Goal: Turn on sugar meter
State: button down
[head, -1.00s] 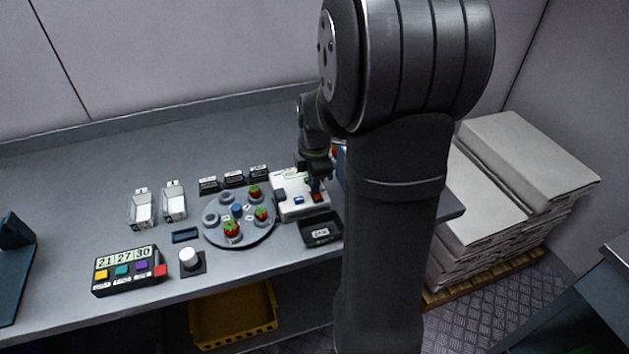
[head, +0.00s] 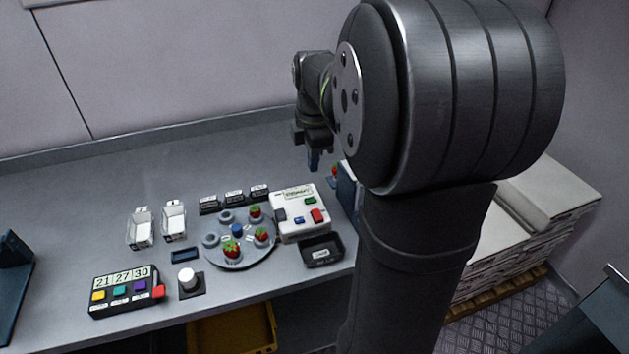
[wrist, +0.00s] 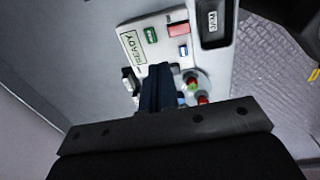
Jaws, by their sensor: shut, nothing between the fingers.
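The sugar meter appears to be the white box (head: 290,226) on the bench, right of the round plate. It carries a green button (head: 310,200), a red button (head: 317,215), a blue button (head: 298,220) and a dark block on its left. In the wrist view the white box (wrist: 161,52) has a display that reads READY. The green button (wrist: 150,35) and red button (wrist: 178,29) show there too. My gripper (head: 314,166) is shut and empty, raised above and behind the box, apart from it. Its dark blue fingers (wrist: 158,88) show in the wrist view.
A round grey plate (head: 212,255) with strawberries stands left of the box. A black tray (head: 336,257) lies in front of it. A panel (head: 128,302) reading 21 27 30, a white knob (head: 187,277) and two clear containers (head: 140,240) sit further left. A blue-grey upright block stands right.

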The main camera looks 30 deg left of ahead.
aim_at(315, 210)
jog(key=f, duration=0.8)
jog(key=s+d+f, duration=0.1)
jog(key=f, duration=0.2)
jog(key=shift+f, duration=0.4)
